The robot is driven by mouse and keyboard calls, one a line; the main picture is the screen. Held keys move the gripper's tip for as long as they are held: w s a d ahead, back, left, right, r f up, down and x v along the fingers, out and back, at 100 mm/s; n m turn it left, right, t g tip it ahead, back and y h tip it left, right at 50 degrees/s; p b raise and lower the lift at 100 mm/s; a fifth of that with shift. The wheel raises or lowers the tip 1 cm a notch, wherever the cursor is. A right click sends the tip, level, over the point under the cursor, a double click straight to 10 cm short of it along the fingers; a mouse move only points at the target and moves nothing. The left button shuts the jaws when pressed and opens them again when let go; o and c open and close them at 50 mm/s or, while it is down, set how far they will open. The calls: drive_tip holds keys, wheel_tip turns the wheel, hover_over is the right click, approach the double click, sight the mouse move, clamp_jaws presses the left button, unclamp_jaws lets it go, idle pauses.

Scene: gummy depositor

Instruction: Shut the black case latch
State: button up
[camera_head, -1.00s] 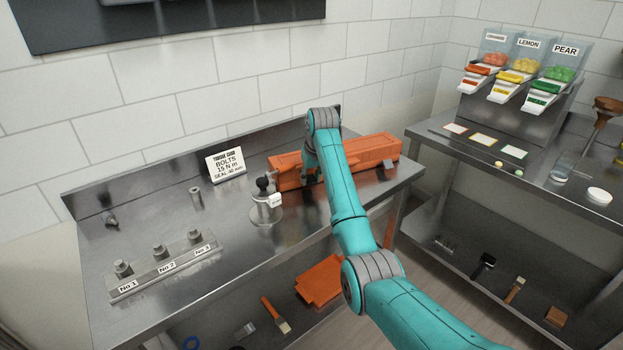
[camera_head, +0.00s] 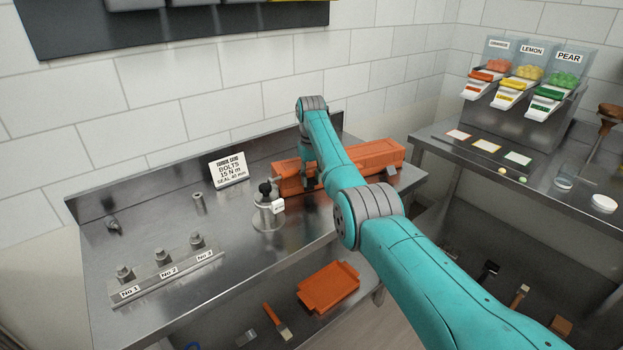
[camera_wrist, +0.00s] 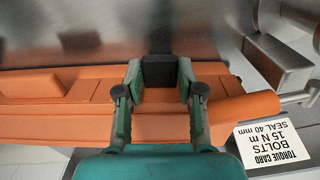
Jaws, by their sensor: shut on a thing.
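The orange case (camera_head: 375,157) lies closed-looking on the steel bench in the head view, partly behind my arm. Its orange top also shows in the wrist view (camera_wrist: 60,118). The black latch (camera_wrist: 158,72) is at the case's edge in the wrist view, standing between my two fingers. My gripper (camera_wrist: 159,80) is shut on it, one finger on each side.
A steel clamp-like fixture with a black knob (camera_head: 266,205) stands close left of the case. A torque card (camera_head: 228,168) leans behind it; it shows upside down in the wrist view (camera_wrist: 275,142). A bolt rack (camera_head: 165,280) is front left.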

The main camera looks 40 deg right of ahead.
idle(0.3)
drive_tip(key=o, duration=1.2)
drive_tip(key=shift+c, duration=0.2)
drive_tip(key=shift+s+f+t, duration=0.1)
drive_tip(key=shift+f+t, duration=0.05)
drive_tip(key=shift+t, duration=0.15)
drive_tip(key=shift+s, duration=0.1)
